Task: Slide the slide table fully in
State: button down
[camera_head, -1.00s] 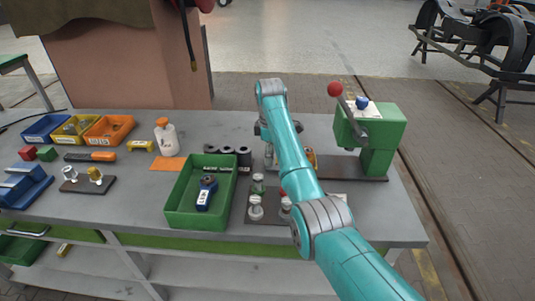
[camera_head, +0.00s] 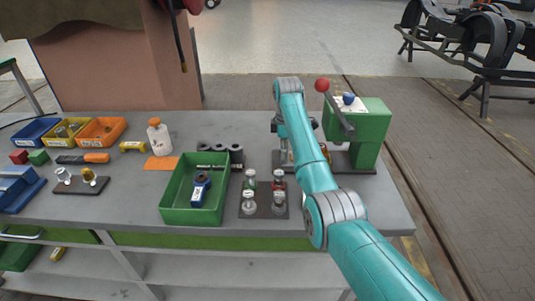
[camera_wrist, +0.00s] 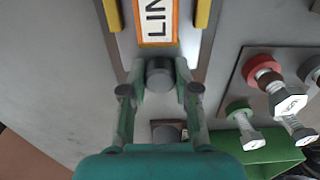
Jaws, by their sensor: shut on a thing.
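In the wrist view, my gripper (camera_wrist: 160,82) is shut on a round grey knob (camera_wrist: 159,72), one finger on each side of it. Just beyond the knob is a white label with an orange border (camera_wrist: 157,22), its lettering cut off after "LIN". It appears to lie on the slide table, with a yellow strip (camera_wrist: 203,14) on each side. The far end of the slide is out of the frame, so how far in it sits cannot be told. In the head view, my gripper (camera_head: 283,128) is beside the green press, and my arm hides most of the slide.
A green press (camera_head: 360,122) with a red-knobbed lever (camera_head: 323,86) stands right of my arm. A plate with several bolts (camera_head: 264,211) and a green bin (camera_head: 168,203) lie nearer, to the left. Orange, yellow and blue bins (camera_head: 102,137) stand at the back left.

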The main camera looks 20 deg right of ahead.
jog(key=shift+s+d, duration=0.2)
jog(key=shift+d, duration=0.35)
jog(key=c, duration=0.9)
grip_release()
jog(key=shift+o, duration=0.2)
